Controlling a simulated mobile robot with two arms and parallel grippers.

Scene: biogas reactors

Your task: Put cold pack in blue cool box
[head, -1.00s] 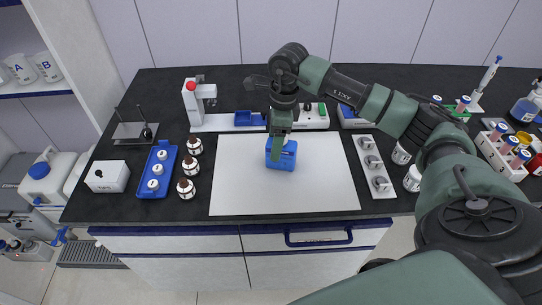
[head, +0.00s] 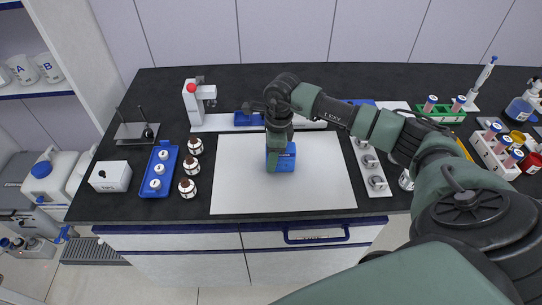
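A small blue box (head: 287,160), which looks like the cool box, stands on the white mat (head: 325,185) in the middle of the bench. My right gripper (head: 273,163) points down over the left part of this box and overlaps it in the picture. I cannot tell whether the fingers touch the box, or whether they are open or shut. I cannot make out a cold pack; the gripper and wrist hide part of the box. My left gripper is not in view.
Left of the mat are brown bottles (head: 188,188), a blue tray with white-topped vials (head: 157,170) and a white box (head: 110,176). A grey plate with several round pieces (head: 371,165) lies to the right. Tube racks (head: 492,150) stand farther right. The mat's front is clear.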

